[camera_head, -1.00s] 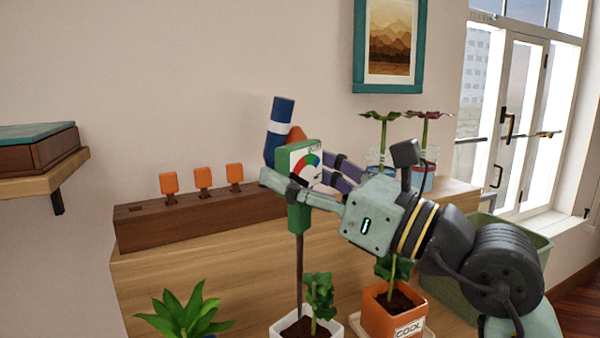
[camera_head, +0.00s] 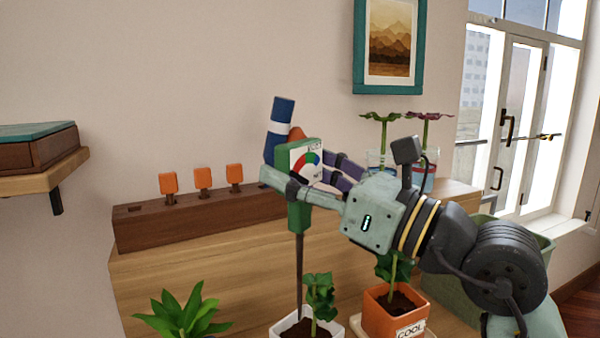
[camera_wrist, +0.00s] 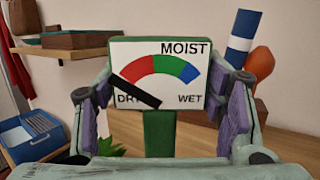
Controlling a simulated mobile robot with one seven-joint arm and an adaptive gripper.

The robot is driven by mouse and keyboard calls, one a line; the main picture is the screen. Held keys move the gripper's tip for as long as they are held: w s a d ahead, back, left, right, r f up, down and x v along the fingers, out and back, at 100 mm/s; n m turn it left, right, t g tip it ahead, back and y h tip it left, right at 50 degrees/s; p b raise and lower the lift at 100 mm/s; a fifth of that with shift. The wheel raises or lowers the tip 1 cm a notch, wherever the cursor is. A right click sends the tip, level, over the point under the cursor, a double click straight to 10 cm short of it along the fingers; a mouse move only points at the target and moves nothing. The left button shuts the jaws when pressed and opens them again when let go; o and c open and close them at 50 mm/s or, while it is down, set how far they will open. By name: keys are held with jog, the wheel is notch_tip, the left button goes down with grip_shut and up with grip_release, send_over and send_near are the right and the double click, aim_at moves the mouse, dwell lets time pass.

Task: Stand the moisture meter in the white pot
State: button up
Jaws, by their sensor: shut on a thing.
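The moisture meter (camera_head: 300,215) has a green body, a white dial and a long dark probe. My gripper (camera_head: 298,180) is shut on its body, with a finger on each side. The meter hangs upright with its probe pointing down at the white pot (camera_head: 279,326), in front of me at the bottom edge of the head view. The pot holds dark soil and a leafy plant. The probe's lower end overlaps the pot's back left part; I cannot tell whether it touches the soil. In the wrist view the dial (camera_wrist: 160,60) faces me, its needle towards DRY.
An orange pot (camera_head: 380,318) with a plant stands right of the white pot, and a green plant (camera_head: 180,312) stands left. Behind are a wooden block (camera_head: 200,222) with orange-topped pegs, a blue and white object (camera_head: 278,130) and planted glasses (camera_head: 425,180).

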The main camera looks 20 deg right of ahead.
jog(key=shift+f, duration=0.15)
dwell(0.4)
notch_tip(320, 180, down, 9)
jog(key=b, duration=0.9)
dwell(1.8)
jog(key=o, duration=1.2)
jog(key=shift+o, duration=0.5)
jog(key=shift+o, duration=1.2)
jog(key=shift+s, duration=0.1)
